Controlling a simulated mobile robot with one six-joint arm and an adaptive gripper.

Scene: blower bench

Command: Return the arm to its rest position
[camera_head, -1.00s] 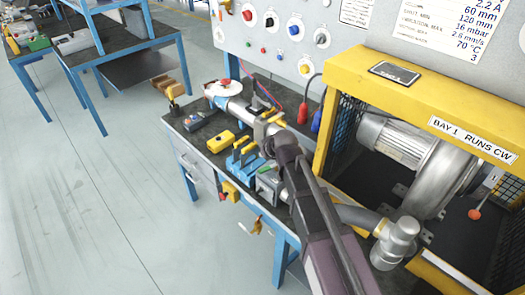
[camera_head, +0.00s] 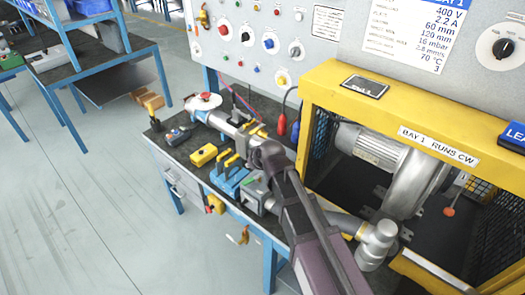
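My arm (camera_head: 308,225) is a dark purple-grey linkage. It rises from the bottom edge, right of centre, to a rounded dark joint over the bench's near side. It covers part of the bench and of the grey pipe behind it. My gripper's fingers cannot be made out, so I cannot see what they hold, if anything.
Around the joint, the bench (camera_head: 180,150) carries a grey pipe (camera_head: 228,121), a yellow box (camera_head: 203,155), a blue holder (camera_head: 230,177) and a grey vise-like block (camera_head: 258,197). A yellow-framed blower bay (camera_head: 352,92) stands right. Open floor (camera_head: 75,215) lies left.

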